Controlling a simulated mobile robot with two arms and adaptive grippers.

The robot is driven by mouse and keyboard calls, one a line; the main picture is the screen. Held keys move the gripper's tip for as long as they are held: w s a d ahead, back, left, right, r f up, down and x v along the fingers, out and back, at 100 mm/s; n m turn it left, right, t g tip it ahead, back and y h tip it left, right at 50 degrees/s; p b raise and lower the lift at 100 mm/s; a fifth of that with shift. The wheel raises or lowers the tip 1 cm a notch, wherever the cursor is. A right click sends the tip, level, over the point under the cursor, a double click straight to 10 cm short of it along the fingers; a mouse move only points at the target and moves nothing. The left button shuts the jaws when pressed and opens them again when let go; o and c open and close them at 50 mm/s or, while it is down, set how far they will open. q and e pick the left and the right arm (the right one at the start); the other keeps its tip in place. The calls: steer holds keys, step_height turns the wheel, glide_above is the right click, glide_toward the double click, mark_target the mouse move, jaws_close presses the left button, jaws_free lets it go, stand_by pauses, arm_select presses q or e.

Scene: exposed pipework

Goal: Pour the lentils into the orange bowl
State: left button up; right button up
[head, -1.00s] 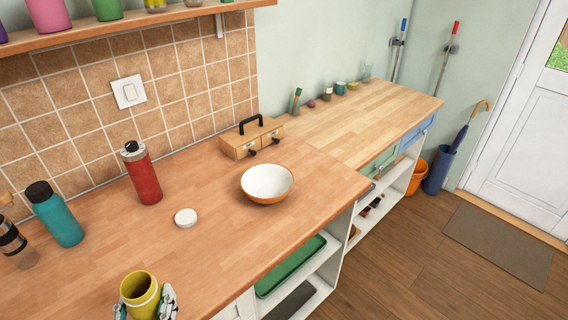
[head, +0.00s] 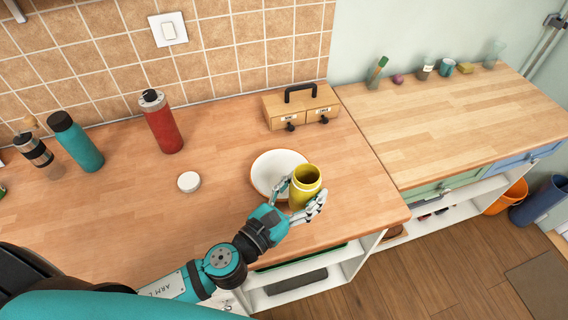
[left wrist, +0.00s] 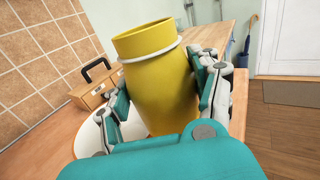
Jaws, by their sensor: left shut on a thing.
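My left gripper (head: 300,202) is shut on an open yellow container (head: 306,190) and holds it upright, by the right front side of the bowl. In the left wrist view the yellow container (left wrist: 160,80) stands between both fingers of the gripper (left wrist: 165,95). The bowl (head: 272,165) is white inside with an orange outside. Its front right part is hidden behind the container and fingers. Part of the bowl (left wrist: 88,140) shows at the lower left of the left wrist view. No lentils can be made out inside the container. My right gripper is not in view.
A small wooden drawer box (head: 300,106) stands behind the bowl. A white lid (head: 188,181), a red bottle (head: 162,122) and a teal bottle (head: 76,142) stand to the left. The counter's front edge is close to the gripper.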

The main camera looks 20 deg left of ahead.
mark_target(319, 190)
arm_select(q)
steer(key=shift+w+d+m+g+h+p, duration=0.25)
steer(key=shift+d+m+g+h+p, duration=0.1)
steer(key=shift+d+h, duration=0.2)
steer(key=shift+w+d+m+g+h+p, duration=0.25)
steer(key=shift+d+m+h, duration=0.1)
steer(key=shift+d+h, duration=0.15)
steer(key=shift+w+d+f, duration=0.1)
steer(key=shift+d+f, duration=0.2)
steer(key=shift+w+d+f, duration=0.1)
steer(key=shift+w+d, duration=0.05)
steer(key=shift+d+f+m+g+h, duration=0.1)
steer(key=shift+d+m+g+h, duration=0.15)
steer(key=shift+h, duration=0.2)
steer(key=shift+a, duration=0.1)
steer(key=shift+w, duration=0.1)
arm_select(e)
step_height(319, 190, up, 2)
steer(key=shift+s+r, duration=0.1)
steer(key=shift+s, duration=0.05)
